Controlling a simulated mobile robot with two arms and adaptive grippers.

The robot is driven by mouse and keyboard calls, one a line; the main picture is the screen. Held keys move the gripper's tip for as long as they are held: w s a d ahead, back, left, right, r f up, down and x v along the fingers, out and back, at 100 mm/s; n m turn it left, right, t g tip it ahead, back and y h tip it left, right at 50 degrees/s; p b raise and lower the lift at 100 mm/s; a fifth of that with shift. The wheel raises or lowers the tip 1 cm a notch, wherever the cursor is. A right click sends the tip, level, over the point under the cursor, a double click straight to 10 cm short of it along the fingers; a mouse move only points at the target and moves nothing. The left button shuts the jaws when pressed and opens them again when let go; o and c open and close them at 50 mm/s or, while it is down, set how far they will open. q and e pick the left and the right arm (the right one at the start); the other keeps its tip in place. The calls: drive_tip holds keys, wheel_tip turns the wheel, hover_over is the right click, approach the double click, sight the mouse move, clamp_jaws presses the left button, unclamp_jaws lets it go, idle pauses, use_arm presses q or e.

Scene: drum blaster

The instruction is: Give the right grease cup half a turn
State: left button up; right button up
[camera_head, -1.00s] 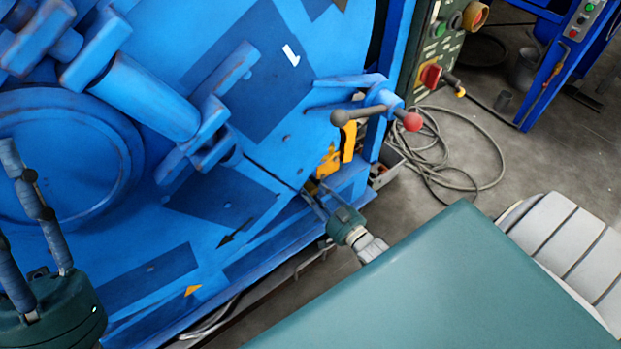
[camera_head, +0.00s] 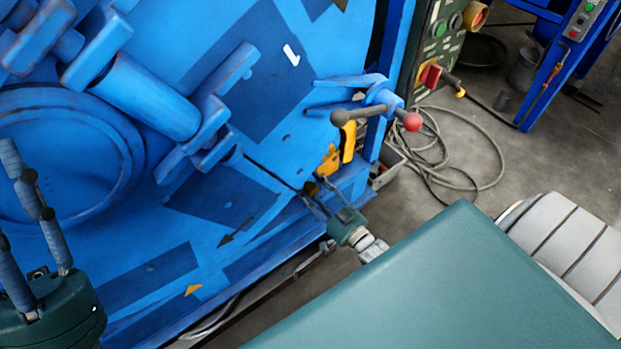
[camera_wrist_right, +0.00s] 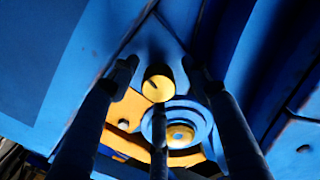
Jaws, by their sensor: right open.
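In the right wrist view a round yellow cup (camera_wrist_right: 158,83), which looks like the grease cup, sits on an orange-yellow bracket (camera_wrist_right: 128,108). My right gripper (camera_wrist_right: 160,78) is open, with two dark fingers either side of the cup and a third in front below it. Gaps show at both sides. In the head view my right gripper (camera_head: 314,193) reaches to the lower right corner of the blue machine; the cup is hard to make out there. My left gripper (camera_head: 28,225) stands at the lower left, its fingers apart and empty.
A blue ring with a yellow centre (camera_wrist_right: 180,132) lies just below the cup. A cable (camera_head: 480,165) lies on the floor at right.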

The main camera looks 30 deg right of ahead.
drive_tip(key=s, duration=1.1)
drive_tip(key=shift+s+d, duration=0.25)
drive_tip(key=shift+d, duration=0.2)
